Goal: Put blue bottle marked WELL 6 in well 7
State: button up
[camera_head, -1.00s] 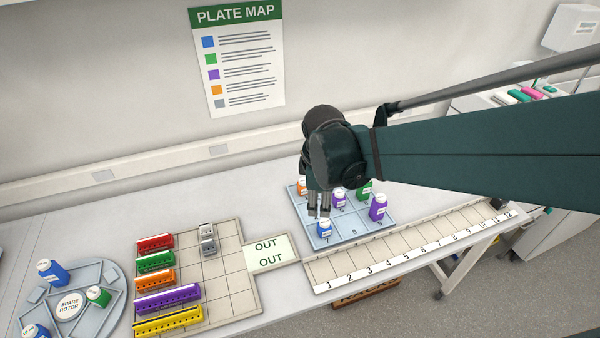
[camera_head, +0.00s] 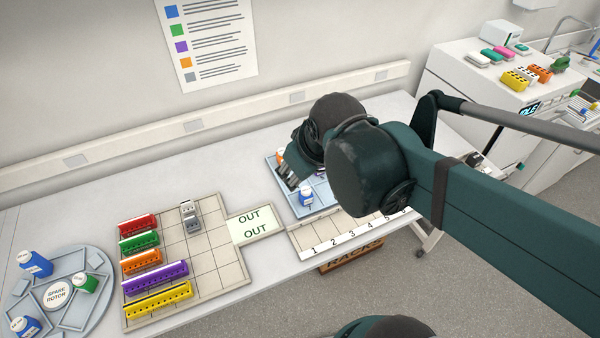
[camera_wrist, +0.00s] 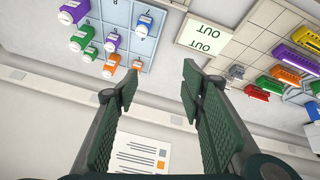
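The blue bottle (camera_head: 306,197) stands upright in the front-left well of the light-blue plate (camera_head: 322,187), left of where wells 8 and 9 were marked in the earlier view. It also shows in the wrist view (camera_wrist: 143,25), near the plate's edge on the OUT side. Its label is too small to read. In the head view my gripper (camera_head: 287,172) is above the plate's left side, and my arm hides much of the plate.
The OUT card (camera_head: 252,225) lies left of the plate, beside the rack grid (camera_head: 205,252). A spare rotor (camera_head: 57,294) with bottles stands far left. Bare table lies behind the plate.

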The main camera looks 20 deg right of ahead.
jog(key=shift+s+a+r+m+t, duration=0.3)
jog(key=shift+s+r+m, duration=0.1)
jog(key=shift+s+m, duration=0.35)
jog(key=shift+s+a+r+m+t, duration=0.2)
jog(key=shift+s+r+m+t, duration=0.15)
jog(key=shift+s+m, duration=0.35)
jog(key=shift+w, duration=0.15)
